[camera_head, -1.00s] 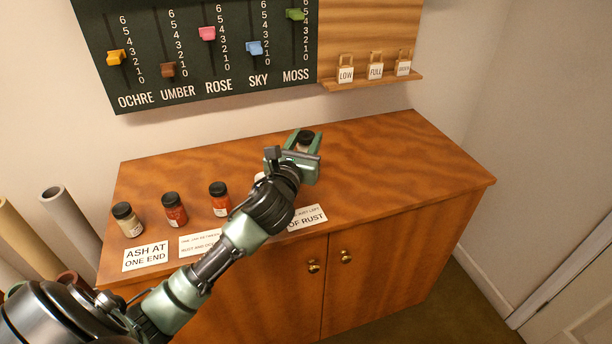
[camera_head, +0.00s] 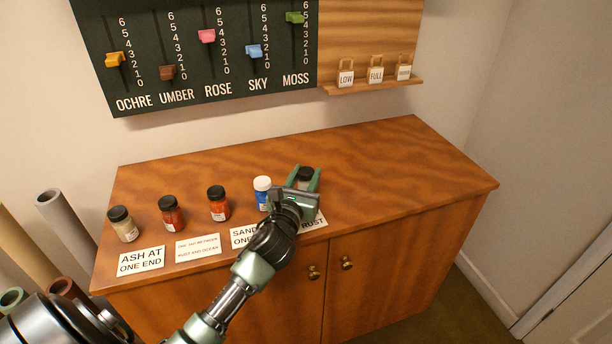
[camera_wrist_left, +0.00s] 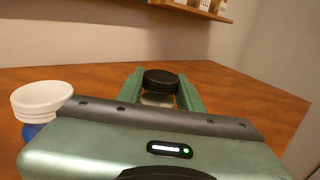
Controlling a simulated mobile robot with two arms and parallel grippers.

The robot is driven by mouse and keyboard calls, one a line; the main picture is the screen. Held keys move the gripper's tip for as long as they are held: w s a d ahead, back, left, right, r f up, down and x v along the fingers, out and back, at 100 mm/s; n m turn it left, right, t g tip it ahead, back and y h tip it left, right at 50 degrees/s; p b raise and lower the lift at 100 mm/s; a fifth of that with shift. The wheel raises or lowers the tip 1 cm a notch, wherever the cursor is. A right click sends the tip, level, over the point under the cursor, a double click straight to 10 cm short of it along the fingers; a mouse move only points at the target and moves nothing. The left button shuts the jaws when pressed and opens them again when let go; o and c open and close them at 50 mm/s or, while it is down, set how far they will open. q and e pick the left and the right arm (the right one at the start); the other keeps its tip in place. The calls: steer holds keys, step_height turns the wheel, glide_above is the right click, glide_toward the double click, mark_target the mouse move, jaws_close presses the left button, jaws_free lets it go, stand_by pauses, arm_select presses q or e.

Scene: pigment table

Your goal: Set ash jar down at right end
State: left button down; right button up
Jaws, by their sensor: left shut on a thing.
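My left gripper (camera_head: 307,178) is shut on a jar with a black lid (camera_head: 305,173), taken as the ash jar, at the right end of the row. The wrist view shows its lid (camera_wrist_left: 161,79) and a bit of pale body between the green fingers (camera_wrist_left: 162,92). The jar looks upright; I cannot tell whether its base touches the cabinet top (camera_head: 400,180). To its left stands a blue jar with a white lid (camera_head: 263,192), then an orange-red jar (camera_head: 218,204), a dark red jar (camera_head: 171,214) and a cream jar (camera_head: 124,225). My right gripper is out of view.
Cards lie along the front edge, including "ASH AT ONE END" (camera_head: 141,261); my arm partly covers others. The cabinet top is clear to the right and behind. A slider board (camera_head: 190,85) and a small shelf (camera_head: 372,88) are on the wall.

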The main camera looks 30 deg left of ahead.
arm_select(q)
steer(key=c, duration=0.9)
jaws_free()
steer(key=shift+f, duration=0.15)
steer(key=v, duration=1.2)
steer(key=shift+b, duration=0.3)
